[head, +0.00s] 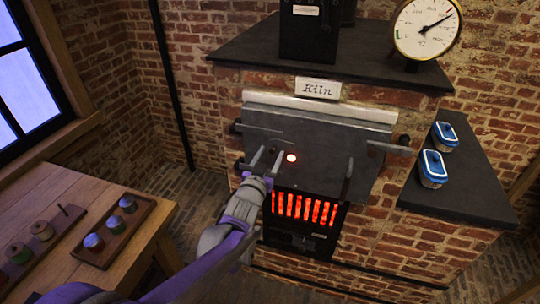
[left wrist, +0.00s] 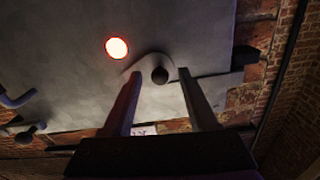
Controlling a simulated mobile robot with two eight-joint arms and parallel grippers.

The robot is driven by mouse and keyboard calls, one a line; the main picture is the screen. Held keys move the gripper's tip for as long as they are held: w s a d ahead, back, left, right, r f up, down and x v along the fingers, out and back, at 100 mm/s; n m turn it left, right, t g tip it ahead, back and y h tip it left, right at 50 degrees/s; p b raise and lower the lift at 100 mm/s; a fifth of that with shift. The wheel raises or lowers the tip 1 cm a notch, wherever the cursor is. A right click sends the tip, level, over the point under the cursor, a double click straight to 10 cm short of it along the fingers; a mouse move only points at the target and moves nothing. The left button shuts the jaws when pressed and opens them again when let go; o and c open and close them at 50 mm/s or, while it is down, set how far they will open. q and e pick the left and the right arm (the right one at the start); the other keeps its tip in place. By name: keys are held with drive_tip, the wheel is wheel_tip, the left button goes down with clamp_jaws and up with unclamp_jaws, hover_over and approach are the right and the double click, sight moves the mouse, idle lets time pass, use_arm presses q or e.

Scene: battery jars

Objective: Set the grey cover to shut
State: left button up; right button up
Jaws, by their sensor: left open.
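The grey cover (left wrist: 148,64) is a small rounded plate with a dark round knob (left wrist: 159,75), on the kiln's grey metal door (head: 318,134). It sits beside a glowing round peephole (head: 291,158), which is uncovered; the hole also shows in the left wrist view (left wrist: 117,48). My left gripper (head: 269,157) is open in front of the door, just left of the peephole in the head view. In the left wrist view its two fingers (left wrist: 158,78) stand on either side of the knob. Whether they touch it I cannot tell. In the head view the gripper largely hides the cover. My right gripper is not in view.
Glowing bars (head: 303,207) show below the door. Door handles (head: 391,149) stick out at the right. A dial gauge (head: 427,27) stands on the kiln top. Blue-lidded dishes (head: 433,168) stand on the right ledge. A wooden table (head: 140,262) with trays is at the left.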

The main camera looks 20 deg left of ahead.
use_arm(q)
clamp_jaws()
idle(1.4)
